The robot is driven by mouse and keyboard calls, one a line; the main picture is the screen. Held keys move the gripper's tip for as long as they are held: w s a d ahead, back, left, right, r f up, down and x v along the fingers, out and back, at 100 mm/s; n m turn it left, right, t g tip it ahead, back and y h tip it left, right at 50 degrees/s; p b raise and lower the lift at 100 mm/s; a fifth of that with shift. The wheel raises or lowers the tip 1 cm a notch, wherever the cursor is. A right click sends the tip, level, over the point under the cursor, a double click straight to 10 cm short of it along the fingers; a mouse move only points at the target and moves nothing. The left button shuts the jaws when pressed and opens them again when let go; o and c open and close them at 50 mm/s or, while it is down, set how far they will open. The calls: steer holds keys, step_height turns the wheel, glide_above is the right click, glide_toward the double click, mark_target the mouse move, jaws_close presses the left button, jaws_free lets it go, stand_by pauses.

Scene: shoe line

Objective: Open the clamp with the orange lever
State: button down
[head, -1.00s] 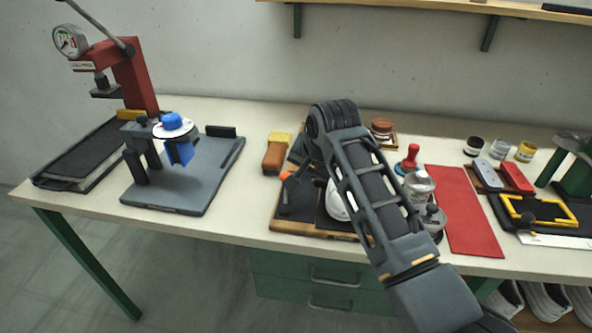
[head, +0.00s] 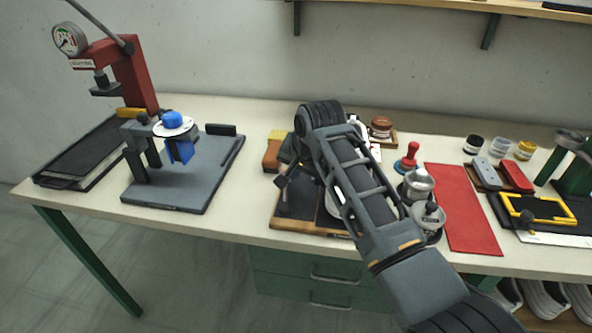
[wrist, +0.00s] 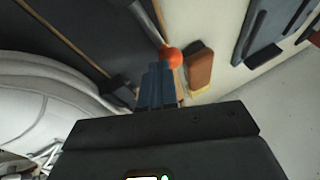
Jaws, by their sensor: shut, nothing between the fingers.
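The orange lever shows in the wrist view as an orange ball knob (wrist: 171,56) on a grey rod that runs up and left. My gripper (wrist: 157,74) is shut and empty, with its fingertips right beside the knob. I cannot tell whether they touch it. In the head view the orange knob is hidden behind my gripper and arm. The clamp stands on a dark, wood-edged board (head: 296,226), mostly hidden by my arm. A white shoe (wrist: 45,95) lies beside the lever in the wrist view.
A brown block with a yellow end (head: 271,156) sits just behind the board. A red-handled stamp (head: 407,160) and metal cups (head: 416,184) stand to the right.

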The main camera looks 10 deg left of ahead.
steer(key=shift+a+n, duration=0.25)
steer(key=shift+n, duration=0.05)
steer(key=shift+a+n+g+y+b, duration=0.35)
steer(key=shift+a+n+g+y, duration=0.2)
steer(key=shift+n, duration=0.55)
steer(key=a+n+g+y+b, duration=0.1)
steer(key=n, duration=0.1)
steer(key=shift+a+f+n, duration=0.1)
steer(key=shift+a+n, duration=0.2)
steer(key=shift+a, duration=0.05)
steer(key=a+n+g+b, duration=0.1)
steer(key=n, duration=0.1)
steer(key=s+a+n+g+b, duration=0.1)
steer(key=n, duration=0.1)
steer(key=shift+s+a+n+y+b, duration=0.2)
steer(key=shift+n+y+b, duration=0.1)
steer(key=shift+y+b, duration=0.1)
steer(key=shift+s+a+n+g, duration=0.4)
steer(key=shift+n+g, duration=0.15)
steer(key=shift+n, duration=0.25)
steer(key=shift+s+a+r+p, duration=0.2)
steer(key=shift+s+a+p, duration=0.25)
steer(key=shift+s, duration=0.25)
steer(key=shift+s+a+f+p, duration=0.1)
steer(key=shift+s+a+p, duration=0.1)
steer(key=shift+s+p, duration=0.15)
steer(key=shift+s+a, duration=0.1)
steer(key=shift+s, duration=0.05)
